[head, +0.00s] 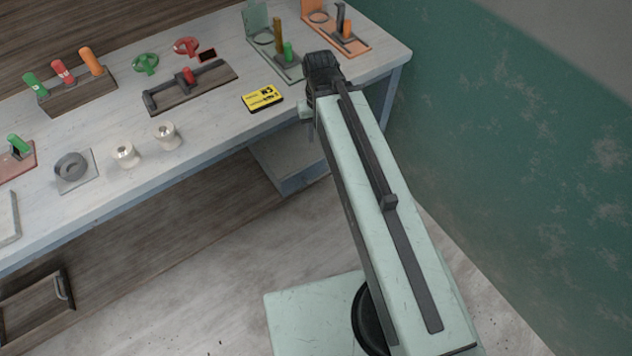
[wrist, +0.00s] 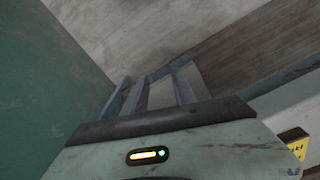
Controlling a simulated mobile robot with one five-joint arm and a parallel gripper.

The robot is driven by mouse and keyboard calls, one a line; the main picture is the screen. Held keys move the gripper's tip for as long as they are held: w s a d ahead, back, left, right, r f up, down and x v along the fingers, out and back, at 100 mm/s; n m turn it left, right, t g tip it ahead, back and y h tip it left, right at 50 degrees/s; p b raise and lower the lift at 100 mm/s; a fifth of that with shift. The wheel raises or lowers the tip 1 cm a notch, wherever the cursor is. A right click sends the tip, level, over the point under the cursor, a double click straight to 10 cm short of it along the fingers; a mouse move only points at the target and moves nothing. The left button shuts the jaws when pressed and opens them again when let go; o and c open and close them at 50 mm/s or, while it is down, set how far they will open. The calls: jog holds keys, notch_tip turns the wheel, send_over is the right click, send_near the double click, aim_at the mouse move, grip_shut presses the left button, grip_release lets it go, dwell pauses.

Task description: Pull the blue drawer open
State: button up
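No clearly blue drawer shows in either view. Under the right end of the workbench, a pale box or shelf with a blue-grey edge (head: 305,178) shows partly in the head view; I cannot tell whether it is a drawer. At the lower left, a dark wooden front or frame (head: 35,312) carries a grey handle (head: 63,287). My gripper (head: 322,75) is at the dark far end of my mint arm, over the right part of the workbench. Its fingers cannot be made out, and nothing held is visible.
The workbench (head: 215,150) holds a yellow box (head: 262,97), two white spools, tools in blocks and upright stands. The green wall (head: 510,140) is close on the right. Blue-grey bars (wrist: 185,85), perhaps bench legs, show in the wrist view. Floor in front is clear.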

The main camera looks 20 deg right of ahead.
notch_tip(320, 180, down, 23)
jog(key=w+b, duration=0.1)
jog(key=b, duration=1.8)
jog(key=m+t+b, duration=0.2)
jog(key=m+b, duration=1)
jog(key=m, duration=0.2)
send_near(319, 177)
jog(key=shift+y, duration=0.4)
jog(key=b+x, duration=0.8)
jog(key=shift+w+d, duration=0.15)
jog(key=shift+d, duration=0.2)
jog(key=shift+r, duration=0.2)
grip_shut()
jog(key=shift+a, duration=0.1)
